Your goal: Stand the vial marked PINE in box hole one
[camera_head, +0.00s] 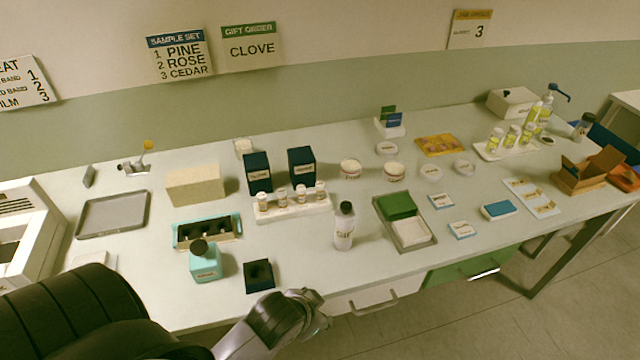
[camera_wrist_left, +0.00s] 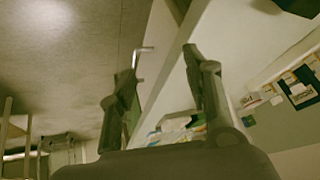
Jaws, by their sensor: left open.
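Several small vials with pale caps stand upright in a white rack (camera_head: 293,211) at the middle of the table. Their labels are too small to read, so I cannot tell which is PINE. A teal-rimmed box (camera_head: 238,217) with dark holes lies left of the rack; no vial is visible in it. A wall card (camera_head: 180,55) reads SAMPLE SET, 1 PINE, 2 ROSE, 3 CEDAR. My left gripper (camera_head: 318,308) is at the table's front edge, apart from the rack and box. It is open and empty in the left wrist view (camera_wrist_left: 163,62). My right gripper is not in view.
Two dark boxes (camera_head: 257,172) (camera_head: 301,167) stand behind the rack. A grey tray (camera_head: 113,214) lies at left.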

